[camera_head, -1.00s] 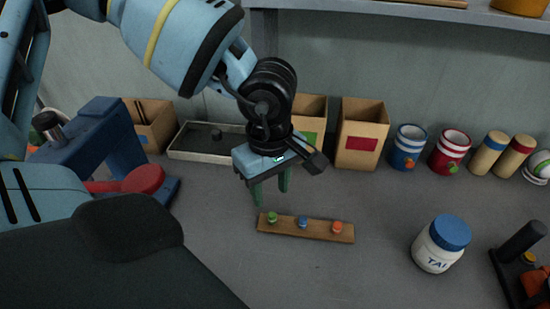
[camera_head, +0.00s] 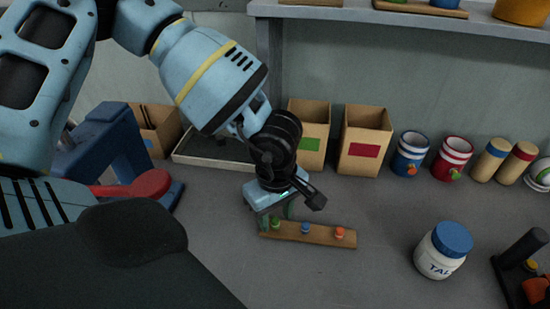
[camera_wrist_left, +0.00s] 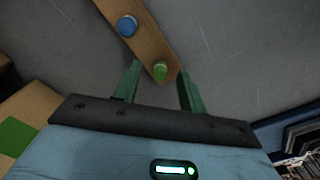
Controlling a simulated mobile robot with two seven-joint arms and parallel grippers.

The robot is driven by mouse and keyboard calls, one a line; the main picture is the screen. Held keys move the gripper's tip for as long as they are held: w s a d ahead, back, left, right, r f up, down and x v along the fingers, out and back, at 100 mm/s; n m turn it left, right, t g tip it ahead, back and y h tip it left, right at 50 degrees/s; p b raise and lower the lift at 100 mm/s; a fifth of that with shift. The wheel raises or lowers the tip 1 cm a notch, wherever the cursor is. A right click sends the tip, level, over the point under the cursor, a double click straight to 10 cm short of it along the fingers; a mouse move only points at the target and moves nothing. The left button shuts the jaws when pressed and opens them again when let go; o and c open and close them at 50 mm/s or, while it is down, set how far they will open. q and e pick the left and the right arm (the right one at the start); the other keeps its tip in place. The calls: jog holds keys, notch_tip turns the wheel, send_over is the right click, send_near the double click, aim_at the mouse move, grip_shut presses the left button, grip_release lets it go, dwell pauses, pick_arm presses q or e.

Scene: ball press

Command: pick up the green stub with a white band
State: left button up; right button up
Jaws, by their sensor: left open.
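The green stub (camera_head: 275,222) stands at the left end of a small wooden strip (camera_head: 320,237) on the grey table. It also shows in the left wrist view (camera_wrist_left: 160,70), where a white band cannot be made out clearly. My left gripper (camera_head: 277,219) is low over that end of the strip. In the wrist view its two green fingers (camera_wrist_left: 157,84) are spread, one on each side of the green stub, with gaps and nothing held. A blue stub (camera_head: 305,228) and an orange stub (camera_head: 339,233) stand farther right on the strip. My right gripper is not in view.
A white jar with a blue lid (camera_head: 443,250) stands to the right. Cardboard boxes with a green label (camera_head: 309,134) and a red label (camera_head: 364,141) stand behind. A blue press with a red handle (camera_head: 146,185) is at left.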

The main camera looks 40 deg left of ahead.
pick_arm(q)
jog(key=shift+f, duration=0.45)
grip_shut()
jog(key=shift+r, duration=0.1)
